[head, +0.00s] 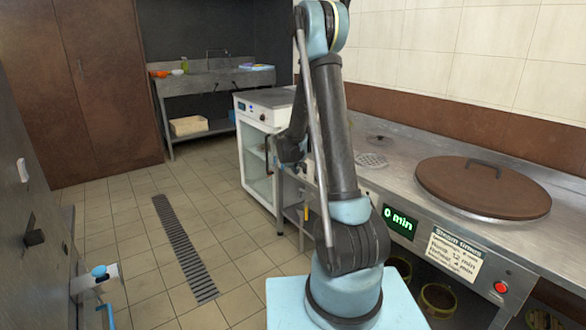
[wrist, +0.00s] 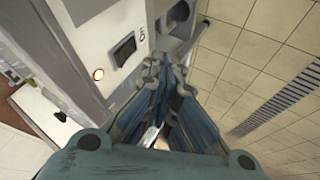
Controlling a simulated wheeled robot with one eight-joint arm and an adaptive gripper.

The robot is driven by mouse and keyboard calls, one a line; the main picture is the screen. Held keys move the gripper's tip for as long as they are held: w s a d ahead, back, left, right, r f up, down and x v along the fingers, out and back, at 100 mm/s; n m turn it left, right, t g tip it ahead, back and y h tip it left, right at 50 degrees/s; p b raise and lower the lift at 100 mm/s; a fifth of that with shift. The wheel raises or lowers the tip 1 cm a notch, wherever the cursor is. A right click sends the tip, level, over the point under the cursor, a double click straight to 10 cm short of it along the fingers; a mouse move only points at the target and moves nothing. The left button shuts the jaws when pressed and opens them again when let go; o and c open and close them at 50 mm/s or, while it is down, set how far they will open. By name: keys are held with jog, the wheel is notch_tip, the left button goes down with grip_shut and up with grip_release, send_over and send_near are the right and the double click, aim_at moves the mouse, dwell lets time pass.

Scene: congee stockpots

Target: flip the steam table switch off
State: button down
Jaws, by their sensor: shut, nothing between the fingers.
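In the wrist view a black rocker switch (wrist: 124,48) sits on a pale front panel (wrist: 103,22), with a small dark label beside it. A small round lamp (wrist: 98,74) near it glows whitish orange. I cannot tell for sure which way the rocker is tipped. My gripper (wrist: 166,72) is shut and empty, its fingertips just to the right of the switch and apart from it in the picture. In the head view my arm hides most of that panel, and the switch cannot be made out. The steel steam table (head: 405,160) runs along the right wall.
A round brown lid (head: 484,187) lies on the counter. A green display (head: 398,222) reads "0 min", with a notice (head: 455,254) and red button (head: 501,287) farther right. A white glass-door cabinet (head: 258,165) stands behind my arm. The tiled floor at left is clear around a drain (head: 183,247).

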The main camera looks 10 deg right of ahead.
jog(key=w+d+f, duration=0.2)
jog(key=w+d, duration=0.2)
jog(key=shift+d+f, duration=0.15)
jog(key=shift+f, duration=0.1)
jog(key=shift+w, duration=0.1)
dwell(0.3)
